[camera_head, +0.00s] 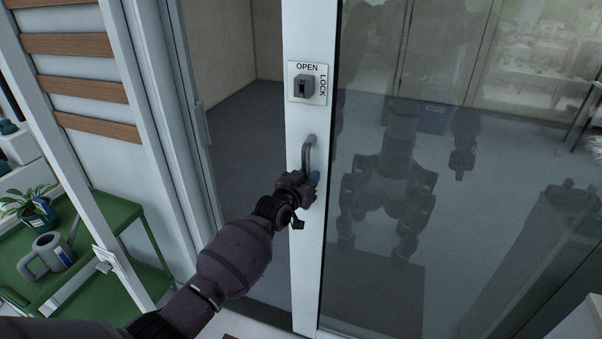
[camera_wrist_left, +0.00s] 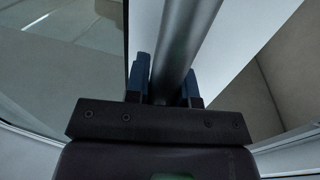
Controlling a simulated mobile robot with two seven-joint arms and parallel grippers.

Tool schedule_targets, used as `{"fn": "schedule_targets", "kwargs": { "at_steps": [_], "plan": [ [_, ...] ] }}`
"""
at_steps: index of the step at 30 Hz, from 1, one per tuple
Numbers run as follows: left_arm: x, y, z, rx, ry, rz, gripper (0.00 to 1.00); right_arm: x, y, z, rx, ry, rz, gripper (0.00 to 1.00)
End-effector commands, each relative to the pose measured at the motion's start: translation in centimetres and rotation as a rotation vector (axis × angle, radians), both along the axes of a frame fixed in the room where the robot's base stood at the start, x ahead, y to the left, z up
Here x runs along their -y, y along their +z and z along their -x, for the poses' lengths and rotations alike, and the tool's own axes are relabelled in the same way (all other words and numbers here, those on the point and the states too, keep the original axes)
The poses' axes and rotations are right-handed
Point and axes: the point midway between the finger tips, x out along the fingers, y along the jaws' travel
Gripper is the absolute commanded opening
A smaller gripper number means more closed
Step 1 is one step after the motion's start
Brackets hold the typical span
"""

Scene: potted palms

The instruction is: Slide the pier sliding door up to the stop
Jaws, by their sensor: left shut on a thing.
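The sliding door is a white-framed glass panel (camera_head: 440,190). Its white stile (camera_head: 306,250) carries a grey bar handle (camera_head: 309,145) and, above it, a lock plate (camera_head: 307,83) marked OPEN and LOCK. My left gripper (camera_head: 312,180) is shut on the lower part of the handle. In the left wrist view the bar runs between the blue fingertips (camera_wrist_left: 163,75). An open gap shows floor between the stile and the left frame post (camera_head: 180,110). My right gripper is not directly in view.
A green shelf rack (camera_head: 115,215) at the left holds a grey watering can (camera_head: 47,256) and a small potted plant (camera_head: 35,208). A white frame with wooden slats (camera_head: 68,45) stands there too. The glass reflects my body.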

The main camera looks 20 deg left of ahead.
Motion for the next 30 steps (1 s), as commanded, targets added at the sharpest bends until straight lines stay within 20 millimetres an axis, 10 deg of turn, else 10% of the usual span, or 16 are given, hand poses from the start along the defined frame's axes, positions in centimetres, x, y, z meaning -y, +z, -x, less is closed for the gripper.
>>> {"fn": "schedule_targets", "kwargs": {
  "at_steps": [20,21,24,30],
  "plan": [
    [1.29,-0.01,0.1,-0.001,0.001,-0.001,0.0,-0.04,0.48,-0.3,0.004,0.003,0.001,0.0],
    [1.28,-0.01,0.09,0.0,0.001,-0.001,0.29,-0.05,0.53,-0.38,0.006,0.004,0.001,0.0],
    [1.26,-0.01,0.09,0.0,0.001,-0.001,0.45,-0.05,0.63,-0.51,0.009,0.005,0.002,0.0],
    [1.24,0.0,0.08,0.0,0.001,-0.001,0.48,-0.02,0.71,-0.53,0.011,0.006,0.002,0.0]
  ]
}}
